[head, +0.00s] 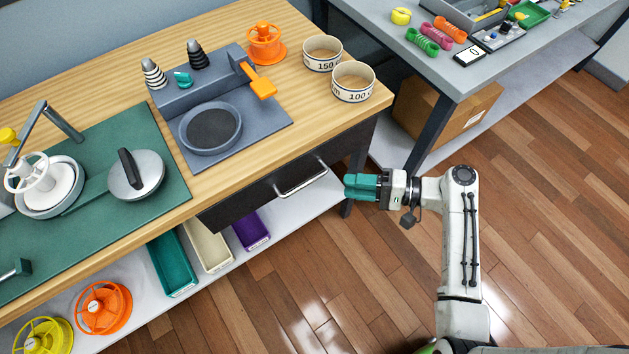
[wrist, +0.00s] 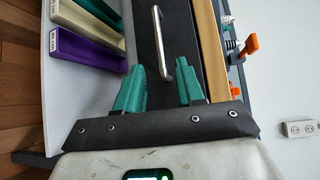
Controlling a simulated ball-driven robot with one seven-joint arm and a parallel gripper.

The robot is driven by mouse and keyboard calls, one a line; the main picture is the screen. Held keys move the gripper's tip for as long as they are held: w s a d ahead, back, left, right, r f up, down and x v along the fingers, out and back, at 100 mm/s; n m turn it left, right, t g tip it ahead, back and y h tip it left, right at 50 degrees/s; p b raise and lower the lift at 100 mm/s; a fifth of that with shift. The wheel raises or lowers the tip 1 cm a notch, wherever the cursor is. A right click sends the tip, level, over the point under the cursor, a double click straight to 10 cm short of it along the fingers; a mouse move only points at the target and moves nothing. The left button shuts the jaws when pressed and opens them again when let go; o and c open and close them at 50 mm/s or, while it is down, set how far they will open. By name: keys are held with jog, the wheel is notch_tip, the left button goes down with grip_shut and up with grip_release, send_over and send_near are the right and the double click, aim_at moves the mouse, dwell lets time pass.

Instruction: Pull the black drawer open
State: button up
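The black drawer (head: 262,191) sits under the wooden worktop and looks shut. Its silver bar handle (head: 302,181) is on the front face, toward the right end. In the wrist view the handle (wrist: 162,45) lies ahead of the fingertips, between their lines, and the drawer front (wrist: 180,20) fills the middle. My gripper (head: 352,186) has teal fingers and is to the right of the handle, apart from it. In the wrist view my gripper (wrist: 158,78) is open, with a gap between the two fingers and nothing held.
The worktop (head: 335,125) overhangs above the drawer; two white tins (head: 353,82) stand near its corner. A lower shelf (head: 290,222) holds teal, cream and purple bins (head: 251,231). A grey bench (head: 455,75) stands at the right. The wooden floor (head: 390,270) before the drawer is clear.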

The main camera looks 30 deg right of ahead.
jog(key=x, duration=1)
jog(key=shift+p, duration=0.35)
jog(key=shift+a, duration=0.15)
grip_shut()
